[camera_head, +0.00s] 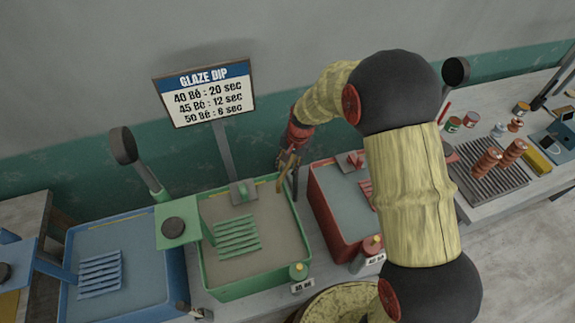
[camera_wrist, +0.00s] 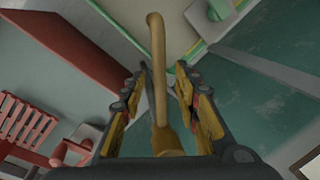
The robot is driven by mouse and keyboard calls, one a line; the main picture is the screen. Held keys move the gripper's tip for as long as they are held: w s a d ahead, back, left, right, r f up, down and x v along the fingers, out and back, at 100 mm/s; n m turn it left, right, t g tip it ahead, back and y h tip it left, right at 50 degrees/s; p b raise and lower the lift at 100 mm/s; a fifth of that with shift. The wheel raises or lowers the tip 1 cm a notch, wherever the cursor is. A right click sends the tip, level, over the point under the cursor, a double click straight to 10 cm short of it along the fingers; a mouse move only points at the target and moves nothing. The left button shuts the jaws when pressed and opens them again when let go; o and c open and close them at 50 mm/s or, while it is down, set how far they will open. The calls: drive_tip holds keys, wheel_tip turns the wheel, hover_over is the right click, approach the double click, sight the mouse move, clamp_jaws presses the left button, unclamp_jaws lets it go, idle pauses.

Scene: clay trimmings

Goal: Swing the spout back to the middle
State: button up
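The spout is a thin tan pipe with a bent tip (camera_wrist: 157,60). In the head view the spout (camera_head: 281,182) shows small at the back right corner of the green tub (camera_head: 304,222). Its tip end appears above that tub's pale contents in the wrist view. My gripper (camera_head: 290,160) is at the spout, behind the gap between the green and red tubs. In the wrist view my gripper (camera_wrist: 160,80) is open, with one yellow finger on each side of the spout. Gaps show between both fingers and the pipe. The spout's base is partly hidden.
The red tub (camera_head: 325,205) stands right of the green one, partly hidden by my arm. A blue tub (camera_head: 70,290) is at left. A glaze dip sign (camera_head: 206,92) stands behind on a post. A rack with red-brown pieces (camera_head: 490,185) is at right.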

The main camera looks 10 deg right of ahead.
drive_tip(key=c, duration=0.8)
clamp_jaws()
